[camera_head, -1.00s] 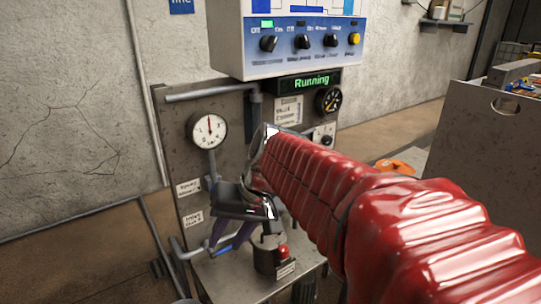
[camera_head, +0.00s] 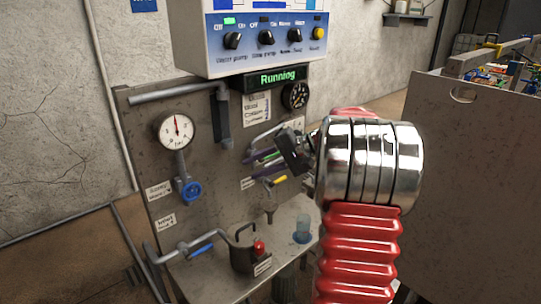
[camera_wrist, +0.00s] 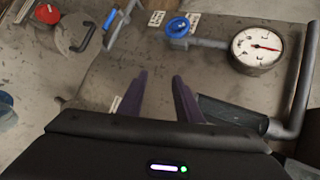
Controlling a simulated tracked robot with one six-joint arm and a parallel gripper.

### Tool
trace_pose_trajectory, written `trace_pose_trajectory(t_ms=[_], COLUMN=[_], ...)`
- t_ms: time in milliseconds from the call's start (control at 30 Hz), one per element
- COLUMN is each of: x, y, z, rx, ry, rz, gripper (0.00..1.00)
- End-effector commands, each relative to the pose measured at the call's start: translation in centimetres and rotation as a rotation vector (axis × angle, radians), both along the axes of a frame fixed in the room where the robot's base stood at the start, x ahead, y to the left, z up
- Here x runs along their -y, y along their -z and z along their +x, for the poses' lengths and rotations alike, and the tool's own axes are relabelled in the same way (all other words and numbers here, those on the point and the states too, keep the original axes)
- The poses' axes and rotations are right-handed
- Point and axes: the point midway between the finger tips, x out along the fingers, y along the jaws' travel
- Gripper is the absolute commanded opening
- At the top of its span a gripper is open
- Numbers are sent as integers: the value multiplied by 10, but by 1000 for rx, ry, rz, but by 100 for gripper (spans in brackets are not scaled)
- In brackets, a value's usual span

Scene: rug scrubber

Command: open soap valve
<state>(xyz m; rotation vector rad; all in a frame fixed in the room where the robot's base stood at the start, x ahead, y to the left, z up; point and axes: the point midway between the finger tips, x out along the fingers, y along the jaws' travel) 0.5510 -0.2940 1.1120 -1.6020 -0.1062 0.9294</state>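The frames do not make clear which valve is the soap valve; the panel labels are too small to read. A blue round valve wheel (camera_head: 191,190) sits below the white gauge, and it shows at the top of the wrist view (camera_wrist: 177,27). A blue lever (camera_head: 201,249) lies on the lower left pipe. A yellow handle (camera_head: 276,180) is on the panel's right, just below my gripper. My gripper (camera_head: 254,158) points left across the panel. Its purple fingers are apart and empty in the wrist view (camera_wrist: 160,76), touching no valve there.
The pressure gauge (camera_head: 175,131) is on the panel's upper left. A control box (camera_head: 262,62) with knobs and a "Running" display (camera_head: 278,78) hang above. A large grey bin (camera_head: 480,170) is at right.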

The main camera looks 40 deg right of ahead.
Motion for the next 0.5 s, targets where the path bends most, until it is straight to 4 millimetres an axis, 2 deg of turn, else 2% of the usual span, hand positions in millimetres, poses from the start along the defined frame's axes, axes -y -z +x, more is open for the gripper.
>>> trace_pose_trajectory(t_ms=[33,300,400,500], x=[24,132,165,187], y=[5,19,25,27], z=[0,-9,-17,-24], rx=[21,170,221,258], ry=[32,174,217,245], rz=[28,150,177,195], gripper=[32,32,32,32])
